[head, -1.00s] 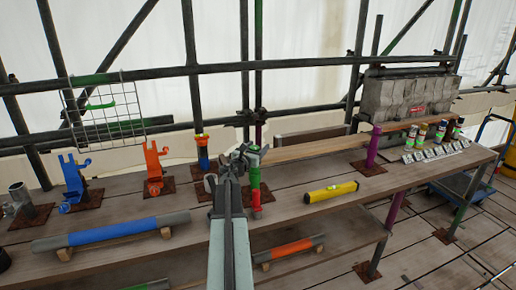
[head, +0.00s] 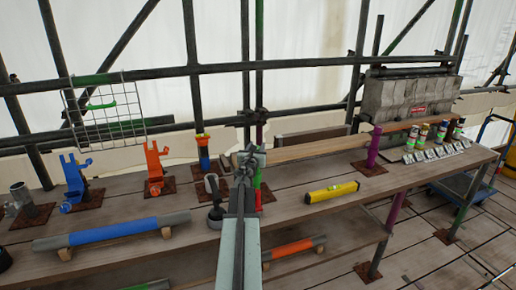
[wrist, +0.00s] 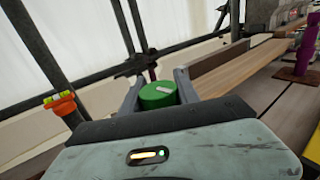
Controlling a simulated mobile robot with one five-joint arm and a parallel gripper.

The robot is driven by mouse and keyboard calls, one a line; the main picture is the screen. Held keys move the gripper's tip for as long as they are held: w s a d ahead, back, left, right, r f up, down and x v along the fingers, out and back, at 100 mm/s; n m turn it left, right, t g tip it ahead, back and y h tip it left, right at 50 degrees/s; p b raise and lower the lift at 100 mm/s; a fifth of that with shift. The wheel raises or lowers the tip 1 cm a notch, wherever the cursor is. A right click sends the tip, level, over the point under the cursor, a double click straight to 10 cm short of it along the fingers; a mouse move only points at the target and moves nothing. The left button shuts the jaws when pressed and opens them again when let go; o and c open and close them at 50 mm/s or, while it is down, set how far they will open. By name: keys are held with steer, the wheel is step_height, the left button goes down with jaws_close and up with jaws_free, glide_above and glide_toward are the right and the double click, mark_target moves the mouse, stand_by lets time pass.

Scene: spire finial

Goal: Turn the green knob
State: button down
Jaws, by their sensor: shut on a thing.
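The green knob (wrist: 158,96) is a round green cap with a pale mark on its top, seen in the wrist view between my two fingers. My gripper (wrist: 158,90) is shut on it, one finger at each side. In the head view my gripper (head: 249,155) is at the top of the green post (head: 257,178), and my arm hides most of the post and the knob. The post's reddish base plate (head: 266,196) shows on the bench at its right.
A yellow-topped blue post (head: 203,150) stands just left, with orange (head: 155,168) and blue (head: 73,180) brackets beyond. A yellow level (head: 331,192) lies to the right on the bench (head: 300,212). A purple post (head: 373,148) stands farther right. Scaffold bars run behind.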

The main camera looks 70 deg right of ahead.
steer(key=shift+w+a+n+t+y, duration=0.4)
steer(key=shift+a+n+t+y, duration=0.3)
steer(key=shift+n+t+y, duration=2.4)
steer(key=shift+w+a+n+t+y, duration=0.55)
steer(key=shift+n+t+y, duration=0.8)
steer(key=shift+n+y, duration=3.4)
steer(key=shift+w+a+n+t+y, duration=0.25)
steer(key=shift+a+n+t+y, duration=0.55)
steer(key=shift+n+t+y, duration=2.95)
steer(key=m+g+y, duration=0.1)
steer(key=g+y, duration=0.1)
steer(key=g, duration=0.1)
steer(key=shift+m+y, duration=0.3)
steer(key=shift+y, duration=0.1)
steer(key=c, duration=0.9)
jaws_free()
steer(key=shift+a, duration=0.1)
